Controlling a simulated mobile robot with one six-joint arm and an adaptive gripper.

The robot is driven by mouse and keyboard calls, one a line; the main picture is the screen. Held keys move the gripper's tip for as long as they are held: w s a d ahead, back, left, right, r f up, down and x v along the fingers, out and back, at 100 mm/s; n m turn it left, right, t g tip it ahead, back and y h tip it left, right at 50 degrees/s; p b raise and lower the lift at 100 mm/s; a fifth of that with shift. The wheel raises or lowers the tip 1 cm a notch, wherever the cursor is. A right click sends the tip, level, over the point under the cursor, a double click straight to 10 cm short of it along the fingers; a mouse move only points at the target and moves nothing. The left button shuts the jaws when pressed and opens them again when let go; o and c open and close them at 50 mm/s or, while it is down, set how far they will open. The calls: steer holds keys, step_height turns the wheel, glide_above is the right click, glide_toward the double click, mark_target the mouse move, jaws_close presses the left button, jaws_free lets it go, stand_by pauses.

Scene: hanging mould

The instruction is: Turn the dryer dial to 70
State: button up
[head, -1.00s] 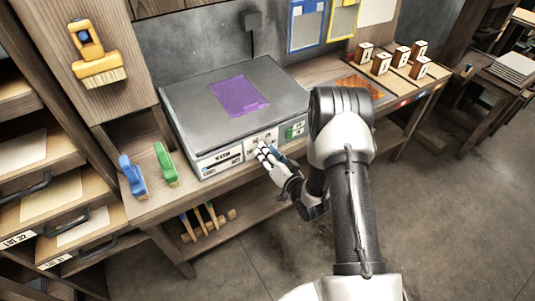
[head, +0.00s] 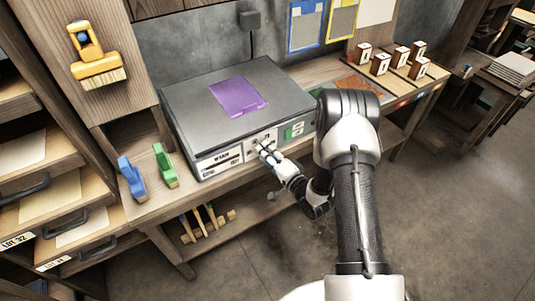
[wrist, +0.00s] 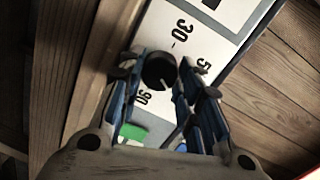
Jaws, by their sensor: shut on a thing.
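The dryer (head: 185,110) is a grey flat-topped box on the bench, with a white panel on its front. Its dark round dial (wrist: 159,70) sits between the two fingers of my gripper (wrist: 163,84) in the wrist view, and the fingers are shut on it. Around the dial the printed numbers 30 and 90 show, with a partly covered number starting with 5. No 70 is visible; the right finger covers part of the scale. In the head view my gripper (head: 263,150) is at the dryer's front and hides the dial.
A purple sheet (head: 239,97) lies on the dryer. A green panel (head: 294,131) is right of the dial. Blue (head: 132,176) and green (head: 165,165) brushes stand left on the bench. Wooden blocks (head: 381,64) stand at the back right. The floor at right is clear.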

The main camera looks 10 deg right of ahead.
steer(key=shift+w+r, duration=0.1)
steer(key=shift+r, duration=0.05)
steer(key=o, duration=0.8)
steer(key=f+v, duration=0.1)
steer(key=v, duration=1.1)
steer(key=shift+r, duration=0.3)
